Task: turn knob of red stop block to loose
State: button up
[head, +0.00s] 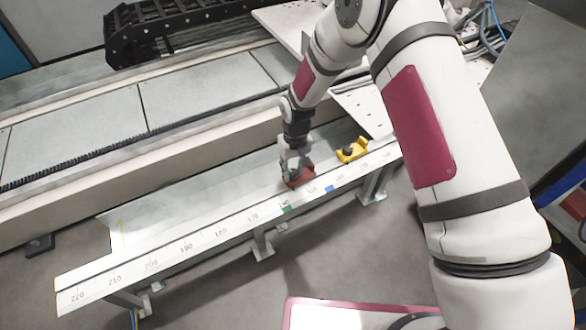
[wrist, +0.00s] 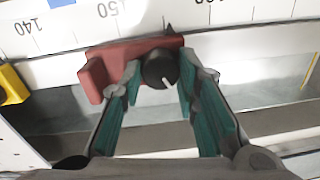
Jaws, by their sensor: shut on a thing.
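The red stop block (wrist: 105,68) sits against the numbered scale, close to the 150 mark, in the wrist view. Its round black knob (wrist: 160,69) has a white pointer line aimed down and slightly right. My gripper (wrist: 160,82) has its teal finger pads on both sides of the knob and is shut on it. In the head view the red block (head: 299,179) is on the rail under my gripper, which hides part of it.
The ruler rail (head: 205,236) runs from lower left to upper right. A yellow block with a black knob (head: 352,150) sits farther right on it. Green (head: 286,208) and blue (head: 330,188) marks are on its front edge. The rail left of the red block is clear.

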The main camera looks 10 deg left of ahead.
aim_at(295, 170)
jog(key=shift+n, duration=0.4)
jog(key=o, duration=1.2)
jog(key=shift+c, duration=0.2)
notch_tip(295, 170, up, 12)
jog(key=shift+w+d, duration=0.15)
jog(key=shift+d, duration=0.1)
